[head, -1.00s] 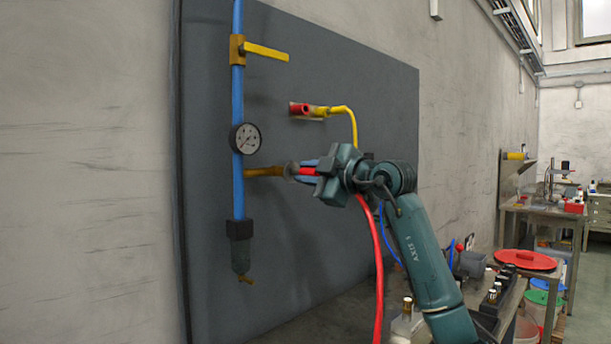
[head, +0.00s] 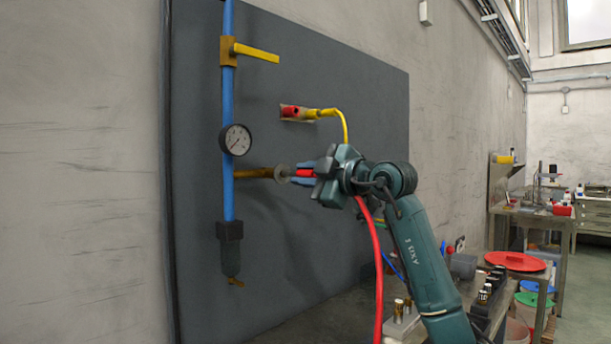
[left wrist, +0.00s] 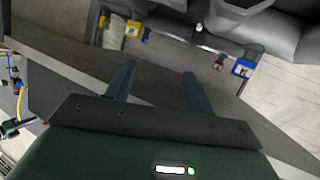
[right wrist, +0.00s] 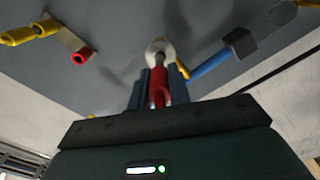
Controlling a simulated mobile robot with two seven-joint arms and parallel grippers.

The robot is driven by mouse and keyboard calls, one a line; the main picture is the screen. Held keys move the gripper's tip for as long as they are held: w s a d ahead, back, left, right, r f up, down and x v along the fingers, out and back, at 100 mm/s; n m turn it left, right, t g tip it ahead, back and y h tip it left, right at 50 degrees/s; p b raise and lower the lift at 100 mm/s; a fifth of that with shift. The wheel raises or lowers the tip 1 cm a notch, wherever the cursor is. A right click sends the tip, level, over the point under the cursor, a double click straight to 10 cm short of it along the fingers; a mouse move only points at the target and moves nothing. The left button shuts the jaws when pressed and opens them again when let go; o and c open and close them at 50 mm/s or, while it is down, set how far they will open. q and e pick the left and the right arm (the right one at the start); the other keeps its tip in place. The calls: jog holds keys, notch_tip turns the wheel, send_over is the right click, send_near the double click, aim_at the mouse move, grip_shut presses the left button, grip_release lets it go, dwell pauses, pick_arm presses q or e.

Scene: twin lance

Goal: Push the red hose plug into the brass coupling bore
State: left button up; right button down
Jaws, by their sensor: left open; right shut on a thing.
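The red hose plug (head: 305,173) is held between the fingers of my right gripper (head: 300,174), with its red hose (head: 375,255) hanging below. The plug points left at the pale ring of the brass coupling (head: 281,173), on the brass branch of the blue pipe. In the right wrist view the red plug (right wrist: 160,92) lines up with the pale round coupling (right wrist: 160,50). The plug's tip is close to the ring; I cannot tell whether it touches or enters the bore. My left gripper (left wrist: 157,72) is open and empty, away from the coupling.
A pressure gauge (head: 236,140) and yellow valve lever (head: 256,52) sit on the blue pipe (head: 228,190). A red socket with a yellow hose (head: 330,113) is above right on the grey board (head: 370,90). A workbench with bottles stands at lower right.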

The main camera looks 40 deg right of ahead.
aim_at(299, 175)
pick_arm(q)
jog(key=shift+f, duration=0.15)
jog(key=shift+g, duration=0.9)
jog(key=shift+w+d+f, duration=0.15)
jog(key=shift+d+f, duration=0.15)
jog(key=shift+f, duration=0.55)
jog(key=shift+w+d+f, duration=0.2)
jog(key=shift+d+f, duration=0.1)
jog(key=shift+f, duration=0.6)
jog(key=shift+w+d+f, duration=0.15)
jog(key=shift+d+f, duration=0.15)
jog(key=shift+f, duration=0.55)
pick_arm(e)
jog(key=shift+s+n, duration=0.2)
jog(key=shift+n, duration=1)
pick_arm(q)
jog(key=shift+s+r, duration=0.1)
jog(key=shift+r, duration=0.05)
jog(key=shift+r+p, duration=1.55)
pick_arm(e)
jog(key=shift+w+a, duration=0.2)
jog(key=shift+w, duration=1.9)
pick_arm(q)
jog(key=shift+f, duration=0.15)
pick_arm(e)
jog(key=shift+s+f, duration=0.1)
jog(key=shift+s, duration=0.05)
